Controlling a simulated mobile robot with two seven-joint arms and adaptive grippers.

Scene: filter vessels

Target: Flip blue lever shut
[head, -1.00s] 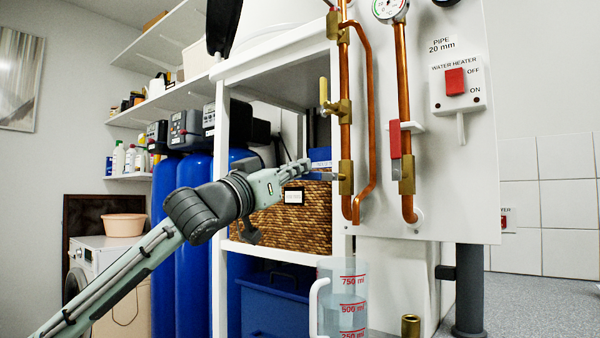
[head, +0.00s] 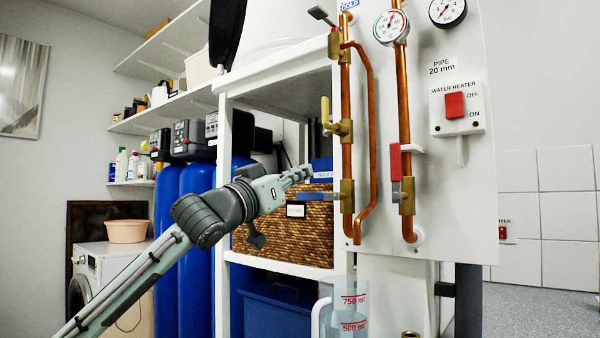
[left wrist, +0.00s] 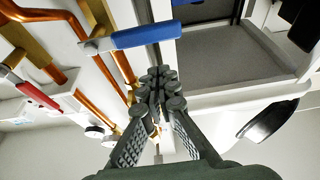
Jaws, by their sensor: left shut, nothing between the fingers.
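The blue lever (head: 317,196) sticks out level to the left from a brass valve (head: 347,196) low on the left copper pipe, across the pipe's line. In the left wrist view the blue lever (left wrist: 146,37) shows whole, with its metal stem at the valve. My left gripper (head: 308,173) is shut and empty, just above the lever in the head view. In the left wrist view its closed fingertips (left wrist: 158,75) show beside the lever, with a small gap in the picture. Whether they touch is not clear. My right gripper is not in view.
A yellow lever (head: 325,110) stands upright higher on the same pipe. A red lever (head: 395,162) is on the right pipe. A wicker basket (head: 275,236) sits on the shelf behind my gripper. A measuring jug (head: 343,305) stands below the pipes.

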